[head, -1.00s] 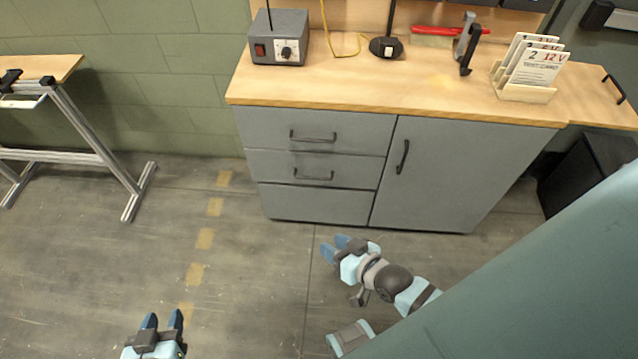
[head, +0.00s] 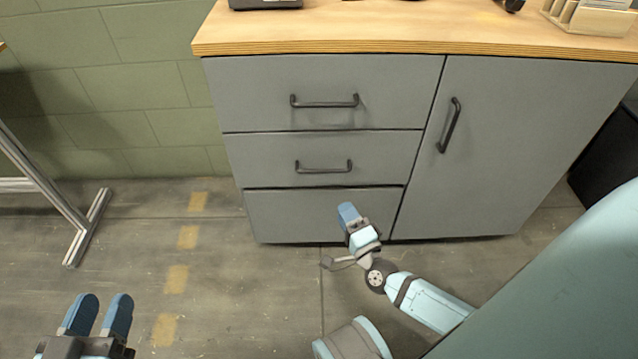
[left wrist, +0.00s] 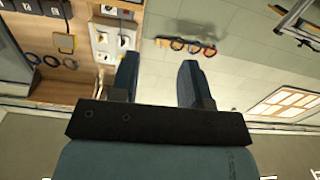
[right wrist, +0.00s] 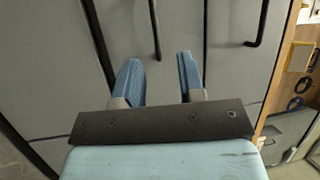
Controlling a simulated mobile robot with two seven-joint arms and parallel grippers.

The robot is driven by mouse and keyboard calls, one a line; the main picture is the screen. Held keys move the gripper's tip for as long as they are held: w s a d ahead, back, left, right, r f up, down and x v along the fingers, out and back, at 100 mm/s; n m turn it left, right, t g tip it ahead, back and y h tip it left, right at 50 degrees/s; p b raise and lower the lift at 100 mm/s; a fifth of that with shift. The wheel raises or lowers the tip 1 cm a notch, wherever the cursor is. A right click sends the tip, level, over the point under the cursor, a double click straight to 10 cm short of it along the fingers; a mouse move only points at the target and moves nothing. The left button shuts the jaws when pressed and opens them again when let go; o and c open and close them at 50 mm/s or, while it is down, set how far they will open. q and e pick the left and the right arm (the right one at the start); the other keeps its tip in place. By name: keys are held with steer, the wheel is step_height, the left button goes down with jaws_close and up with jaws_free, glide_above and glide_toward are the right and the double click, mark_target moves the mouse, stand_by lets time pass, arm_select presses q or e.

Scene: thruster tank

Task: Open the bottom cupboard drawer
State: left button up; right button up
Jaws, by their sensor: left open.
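The grey cupboard has three stacked drawers on its left. The bottom drawer (head: 290,215) is closed or nearly so, with a dark gap along its top edge, and no handle shows on its visible face. The middle drawer (head: 250,160) and top drawer (head: 250,95) have black bar handles and are closed. My right gripper (head: 347,212) is in front of the bottom drawer, covering its right part; contact cannot be told. In the right wrist view its fingers (right wrist: 158,80) are apart, with grey fronts and dark handles beyond. My left gripper (head: 102,305) is open and empty at lower left, away from the cupboard.
A cupboard door (head: 500,150) with a vertical handle is closed right of the drawers. The wooden worktop (head: 400,35) overhangs above. A metal table leg (head: 85,230) stands at left. The floor before the drawers has yellow marks (head: 177,278) and free room.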

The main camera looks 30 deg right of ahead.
mark_target(324, 171)
steer(key=shift+m+h, duration=0.4)
steer(key=shift+m, duration=0.1)
steer(key=b+x, duration=0.1)
steer(key=x, duration=0.3)
steer(key=b+x, duration=0.1)
steer(key=x, duration=0.4)
steer(key=f+b+x, duration=0.1)
steer(key=b+x, duration=0.1)
steer(key=x, duration=0.3)
steer(key=shift+w+d, duration=0.3)
arm_select(q)
steer(key=shift+w+a+r+m+t+h, duration=0.1)
steer(key=shift+w+a+m+t+h, duration=0.1)
steer(key=shift+w+m+t+h, duration=0.3)
steer(key=shift+w+a+m+t, duration=0.1)
steer(key=shift+w+a+m, duration=0.15)
steer(key=shift+m, duration=0.45)
arm_select(e)
jaws_close()
